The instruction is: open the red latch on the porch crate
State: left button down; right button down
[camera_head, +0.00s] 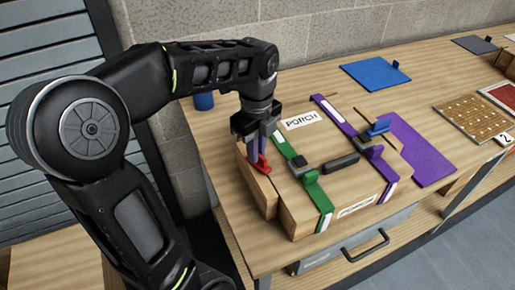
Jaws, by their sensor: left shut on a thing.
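The porch crate (292,213) is a light wooden box on the workbench, with a "PORCH" label (302,121) on top. The red latch (264,167) is small and sits at the crate's left end, beside a green strap (306,180). My left gripper (259,158) points down over the red latch, its fingers shut on it. The fingers and wrist hide part of the latch, so its exact angle is hard to tell. My right gripper is not in view.
A blue cup-like object (204,101) stands behind my left arm.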

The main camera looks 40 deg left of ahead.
pick_arm(q)
jog(key=shift+m, duration=0.3)
jog(key=c, duration=1.5)
grip_release()
notch_tip(320, 180, up, 6)
jog(key=shift+f+b, duration=0.25)
jog(key=shift+b, duration=0.05)
jog(key=shift+r+p, duration=0.75)
jog(key=shift+r, duration=0.45)
